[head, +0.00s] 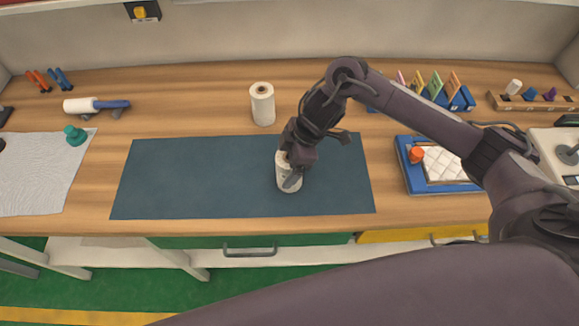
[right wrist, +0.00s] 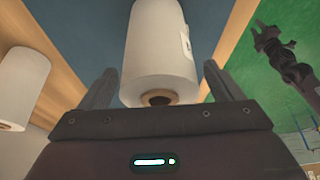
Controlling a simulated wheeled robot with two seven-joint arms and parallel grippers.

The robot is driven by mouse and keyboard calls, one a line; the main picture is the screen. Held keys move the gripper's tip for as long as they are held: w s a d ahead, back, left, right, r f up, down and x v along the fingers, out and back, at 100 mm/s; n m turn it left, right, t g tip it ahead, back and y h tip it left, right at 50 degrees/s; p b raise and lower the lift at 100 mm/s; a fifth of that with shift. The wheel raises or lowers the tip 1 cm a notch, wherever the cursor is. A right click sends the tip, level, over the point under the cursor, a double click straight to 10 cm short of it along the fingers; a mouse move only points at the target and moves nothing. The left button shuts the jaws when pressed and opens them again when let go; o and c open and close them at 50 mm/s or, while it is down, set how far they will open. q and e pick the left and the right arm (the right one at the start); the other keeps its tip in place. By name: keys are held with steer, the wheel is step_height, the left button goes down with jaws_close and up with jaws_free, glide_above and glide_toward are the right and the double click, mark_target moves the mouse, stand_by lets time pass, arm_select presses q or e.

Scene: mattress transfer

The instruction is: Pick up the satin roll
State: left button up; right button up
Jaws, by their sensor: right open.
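A white roll (head: 283,185) stands upright on the dark mat, partly hidden by my right gripper (head: 293,172). I cannot tell from its look alone whether it is the satin one. In the right wrist view this roll (right wrist: 160,60) shows its brown core end and a small label. The open fingers of my right gripper (right wrist: 160,88) are on either side of its near end, with gaps visible. A second white roll (head: 262,104) stands upright behind the mat; it also shows in the right wrist view (right wrist: 20,85). A dark arm end, apparently my left gripper (right wrist: 272,45), shows there too.
The dark mat (head: 190,180) is bare to the left. A blue tray (head: 412,178) with a quilted white pad is on the right. A lint-type roller (head: 95,106) and a pale cloth (head: 40,175) are on the left. Colored items in a rack (head: 460,100) stand at the back right.

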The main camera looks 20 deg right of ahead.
steer(key=shift+f, duration=0.15)
steer(key=c, duration=1.2)
steer(key=shift+c, duration=0.4)
steer(key=shift+w+r, duration=0.1)
steer(key=shift+r, duration=0.1)
